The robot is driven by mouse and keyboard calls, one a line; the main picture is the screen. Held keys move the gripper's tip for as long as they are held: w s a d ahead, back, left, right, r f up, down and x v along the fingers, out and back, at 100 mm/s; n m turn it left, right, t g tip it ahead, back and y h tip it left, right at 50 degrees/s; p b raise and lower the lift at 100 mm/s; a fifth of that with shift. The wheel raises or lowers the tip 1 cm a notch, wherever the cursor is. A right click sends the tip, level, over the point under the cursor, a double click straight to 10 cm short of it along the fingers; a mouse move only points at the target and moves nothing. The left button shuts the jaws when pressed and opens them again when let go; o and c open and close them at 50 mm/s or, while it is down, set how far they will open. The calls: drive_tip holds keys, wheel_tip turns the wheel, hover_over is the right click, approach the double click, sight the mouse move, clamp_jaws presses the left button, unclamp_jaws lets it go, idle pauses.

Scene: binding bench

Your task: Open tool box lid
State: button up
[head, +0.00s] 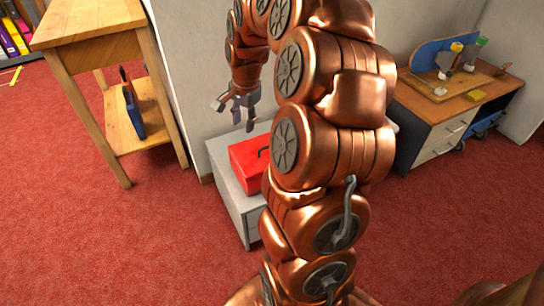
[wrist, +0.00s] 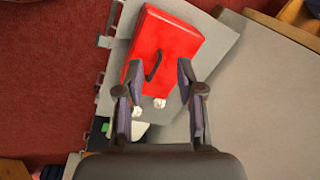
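The red tool box (head: 249,164) sits on a low grey cabinet (head: 226,180), partly hidden behind my arm in the head view. In the wrist view the red tool box (wrist: 166,48) lies beyond my fingertips, its lid closed, with a dark handle (wrist: 154,64) on the top. My gripper (head: 237,108) hangs above and to the left of the box in the head view. In the wrist view my gripper (wrist: 158,75) is open, its two fingers apart with nothing between them. The fingertips overlap the near edge of the box in the picture; I see no clear contact.
A wooden table (head: 92,24) with a lower shelf stands at left. A wooden desk (head: 455,110) with drawers stands at right, against the wall. Two small white pieces lie near the box in the wrist view. Red carpet (head: 140,240) is clear in front.

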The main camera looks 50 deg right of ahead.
drive_tip(key=shift+w+d+f+m+h+b, duration=0.15)
drive_tip(key=shift+w+d+f+m+b, duration=0.2)
drive_tip(key=shift+d+f+m+b, duration=1.65)
drive_tip(key=shift+w+d+f+n+h+b, duration=0.2)
drive_tip(key=shift+w+d+f+b, duration=0.4)
drive_tip(key=shift+d+f, duration=2.9)
drive_tip(key=shift+w+d+f+m+h+b, duration=0.15)
drive_tip(key=shift+d+f+m+b, duration=1.1)
drive_tip(key=shift+f, duration=2.75)
drive_tip(key=shift+d+n, duration=0.15)
drive_tip(key=shift+n, duration=0.1)
clamp_jaws()
